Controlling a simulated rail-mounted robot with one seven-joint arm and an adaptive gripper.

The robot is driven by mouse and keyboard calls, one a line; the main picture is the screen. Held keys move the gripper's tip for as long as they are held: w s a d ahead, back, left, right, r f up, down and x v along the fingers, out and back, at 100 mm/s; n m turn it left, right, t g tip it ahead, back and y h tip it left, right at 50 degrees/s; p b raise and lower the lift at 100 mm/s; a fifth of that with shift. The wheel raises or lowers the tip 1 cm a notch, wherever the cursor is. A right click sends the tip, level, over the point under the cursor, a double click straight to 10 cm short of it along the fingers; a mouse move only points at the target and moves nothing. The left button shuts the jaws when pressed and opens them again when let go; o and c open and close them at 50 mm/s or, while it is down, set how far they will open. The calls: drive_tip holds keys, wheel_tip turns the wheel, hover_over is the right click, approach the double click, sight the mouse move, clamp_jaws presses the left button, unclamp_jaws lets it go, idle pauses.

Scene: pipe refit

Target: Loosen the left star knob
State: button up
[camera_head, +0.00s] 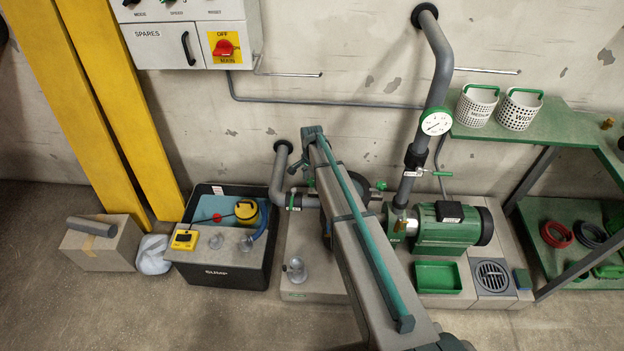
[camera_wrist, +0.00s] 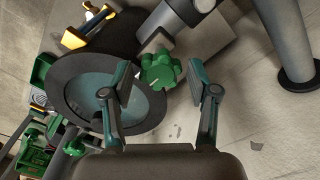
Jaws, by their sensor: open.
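A green star knob (camera_wrist: 160,70) with rounded lobes shows in the wrist view beside the rim of a dark round housing (camera_wrist: 62,90) with a bluish inner face. My gripper (camera_wrist: 158,84) is open, with one finger on each side of the knob. A gap shows between the knob and each finger; I cannot tell the depth. In the head view my arm covers most of the housing (camera_head: 327,222) and hides my gripper. A green knob (camera_head: 380,185) shows just right of the arm there. I cannot tell whether it is the same knob.
Grey pipes (camera_wrist: 291,45) stand close by in the wrist view. In the head view, a green pump motor (camera_head: 448,228) and a green tray (camera_head: 438,277) lie right of the arm. The black sump bin (camera_head: 225,273) stands left. A gauge (camera_head: 436,122) sits on the riser pipe.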

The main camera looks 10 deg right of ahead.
drive_tip(key=c, duration=0.9)
drive_tip(key=shift+c, duration=0.2)
drive_tip(key=n, duration=0.4)
drive_tip(key=shift+n, duration=0.4)
drive_tip(key=n, duration=0.4)
drive_tip(key=shift+b, duration=0.35)
drive_tip(key=n, duration=0.5)
drive_tip(key=shift+n, duration=2)
